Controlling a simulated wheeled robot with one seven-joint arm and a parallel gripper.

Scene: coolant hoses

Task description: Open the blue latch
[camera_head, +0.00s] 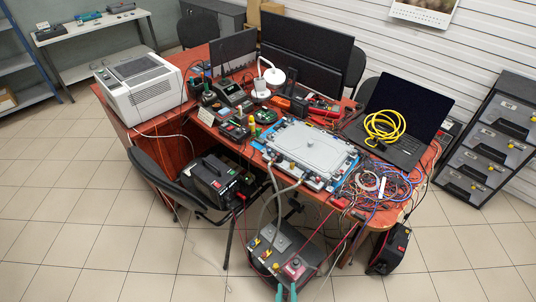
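A grey flat-lidded unit (312,147) lies on the red-brown desk, right of the middle. Small dark and blue parts line its rim, but they are too small to tell which is the blue latch. Pale grey hoses (275,190) run from its near left edge down in front of the desk, to a grey box with yellow and red parts (284,254) on the floor.
A laptop with a coiled yellow cable (384,126) and a tangle of coloured wires (380,187) lie right of the unit. Tools and a white lamp (270,75) stand behind it. A black chair (165,183) and black cases crowd the front. Tiled floor (130,255) is free at front left.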

